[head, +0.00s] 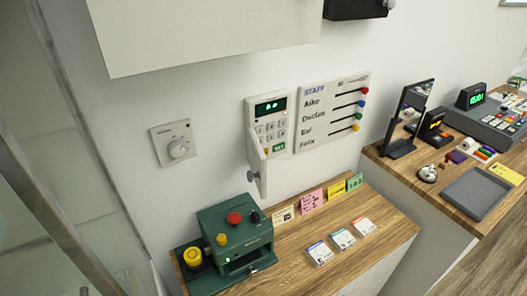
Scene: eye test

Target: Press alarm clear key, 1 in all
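A white keypad panel (267,124) hangs on the wall near the middle of the view, with a lit green display (269,107) at its top. Below the display are rows of small pale keys (270,130) and one green key (279,146). A white flap (256,160) hangs open at the panel's lower left and covers part of that side. The key lettering is too small to read, so I cannot tell which key is the alarm clear key. Neither of my grippers shows in the head view.
A green machine (222,235) with red, yellow and black knobs stands on the wooden counter (300,262) below. A dial (178,148) and a staff board (331,110) flank the panel. A white box (200,35) juts above. Notes and small cards occupy the counter.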

